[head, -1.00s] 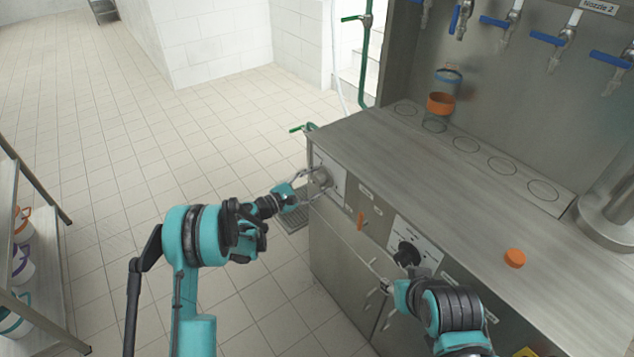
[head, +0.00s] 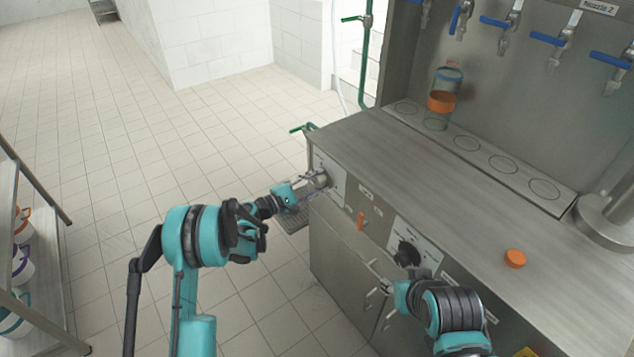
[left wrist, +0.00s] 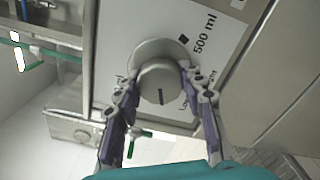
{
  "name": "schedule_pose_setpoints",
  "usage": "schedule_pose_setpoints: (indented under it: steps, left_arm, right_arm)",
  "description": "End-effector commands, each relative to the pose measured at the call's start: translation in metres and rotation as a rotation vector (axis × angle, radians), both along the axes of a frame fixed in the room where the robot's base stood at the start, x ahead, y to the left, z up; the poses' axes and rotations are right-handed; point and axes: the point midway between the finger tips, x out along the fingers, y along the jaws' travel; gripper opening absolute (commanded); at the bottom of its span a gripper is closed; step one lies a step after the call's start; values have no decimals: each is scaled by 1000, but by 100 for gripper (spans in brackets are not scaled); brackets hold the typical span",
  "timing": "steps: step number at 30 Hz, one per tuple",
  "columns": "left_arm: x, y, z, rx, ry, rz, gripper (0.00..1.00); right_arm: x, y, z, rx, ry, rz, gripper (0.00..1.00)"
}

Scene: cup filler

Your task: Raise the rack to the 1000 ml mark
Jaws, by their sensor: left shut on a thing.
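A round grey knob (left wrist: 160,80) sits on a white label plate (left wrist: 118,50) at the left end of the counter front. The plate reads "500 ml" beside a black square; other print is partly hidden by my fingers. The knob's dark line points down in the left wrist view. My left gripper (head: 318,181) is shut on the knob, one finger on each side; it also shows in the left wrist view (left wrist: 160,95). A long plate with ring marks (head: 503,165), perhaps the rack, lies along the counter's back. My right gripper (head: 380,278) is low by the cabinet front, its fingers unclear.
A clear container with an orange band (head: 441,102) stands on the ringed plate's left part. A second, black knob (head: 407,254) and an orange lever (head: 361,220) are on the counter front. An orange cap (head: 515,258) lies on the counter (head: 420,190). Blue-handled taps hang above.

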Motion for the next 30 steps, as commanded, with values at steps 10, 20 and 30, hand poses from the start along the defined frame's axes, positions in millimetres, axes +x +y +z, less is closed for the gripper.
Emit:
schedule_pose_setpoints:
  steps: [10, 20, 30]
  left_arm:
    - [0, 0, 0, 194, -266, 0, 11]
    - [0, 0, 0, 376, -517, -1, 11]
    - [0, 0, 0, 525, -720, -2, 11]
  right_arm:
    - [0, 0, 0, 0, 0, 0, 40]
    - [0, 0, 0, 0, 0, 0, 40]
    - [0, 0, 0, 0, 0, 0, 40]
